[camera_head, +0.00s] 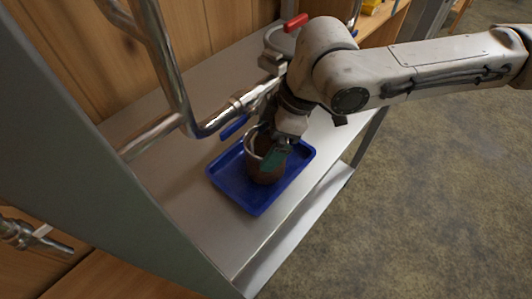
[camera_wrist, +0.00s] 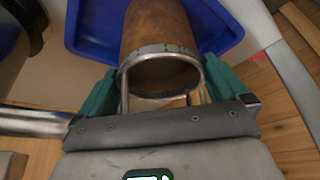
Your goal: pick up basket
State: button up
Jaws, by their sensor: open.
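The basket (camera_head: 266,172) is a brown, rusty-looking cylinder with a metal rim. It stands upright on a blue tray (camera_head: 228,187) on the grey counter. In the wrist view, the basket (camera_wrist: 157,27) points its open, rimmed end toward the camera, with metal prongs running from the rim toward my palm. My gripper (camera_wrist: 161,70) is open, with one green finger on each side of the rim; I cannot tell whether either finger touches it. In the head view, my gripper (camera_head: 275,152) is at the basket's top and hides part of it.
Metal pipes (camera_head: 176,95) run beside and above the tray, close to my wrist. A red-handled valve (camera_head: 296,22) stands behind. A blue handle (camera_head: 234,127) is near the tray's back edge. The counter (camera_head: 172,187) is bare at left; open floor (camera_head: 430,190) lies at right.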

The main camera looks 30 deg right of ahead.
jog(key=shift+c, duration=0.4)
jog(key=c, duration=1.1)
jog(key=shift+r, duration=0.1)
jog(key=shift+c, duration=0.2)
